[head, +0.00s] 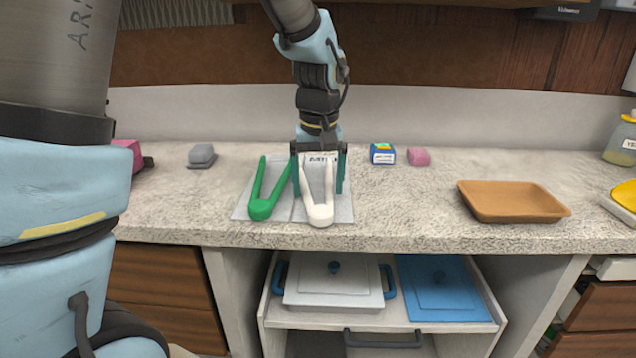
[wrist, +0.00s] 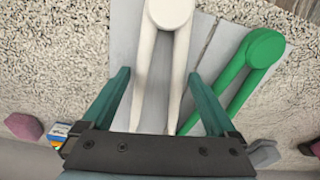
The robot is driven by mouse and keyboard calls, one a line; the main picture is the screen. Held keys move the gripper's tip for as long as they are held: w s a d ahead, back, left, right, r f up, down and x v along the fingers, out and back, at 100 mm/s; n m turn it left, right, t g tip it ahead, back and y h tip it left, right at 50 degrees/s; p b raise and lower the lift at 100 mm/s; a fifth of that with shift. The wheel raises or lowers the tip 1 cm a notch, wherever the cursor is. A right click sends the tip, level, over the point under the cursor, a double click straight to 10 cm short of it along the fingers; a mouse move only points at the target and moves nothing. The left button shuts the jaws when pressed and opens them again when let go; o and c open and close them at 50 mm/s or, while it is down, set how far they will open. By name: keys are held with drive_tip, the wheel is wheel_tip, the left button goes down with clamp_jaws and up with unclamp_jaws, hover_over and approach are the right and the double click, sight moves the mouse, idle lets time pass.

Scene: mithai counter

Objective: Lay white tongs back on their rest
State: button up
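The white tongs (head: 319,205) lie on the right-hand grey rest plate (head: 343,213) on the counter, hinge end toward the front edge. They also show in the wrist view (wrist: 168,12), on the plate (wrist: 127,45). My gripper (head: 319,186) is above the tongs with its green fingers (wrist: 158,78) wide apart, one on each side of the arms. No finger visibly touches them. The tips of the tongs are partly hidden by my gripper. Green tongs (head: 262,208) lie beside them on the left-hand plate (head: 241,208).
A small blue box (head: 382,154) and a pink block (head: 419,156) stand right of my gripper. A brown tray (head: 512,202) is further right. A grey block (head: 201,155) stands at the left. Below, an open drawer holds a white lidded box (head: 333,289) and a blue one (head: 440,287).

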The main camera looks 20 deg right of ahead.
drive_tip(key=shift+o, duration=0.2)
wheel_tip(320, 180, up, 11)
drive_tip(key=s, duration=0.1)
drive_tip(key=shift+a+f+b, duration=0.15)
drive_tip(key=shift+a+b, duration=0.05)
drive_tip(key=shift+b, duration=0.15)
drive_tip(key=shift+s, duration=0.1)
idle(0.5)
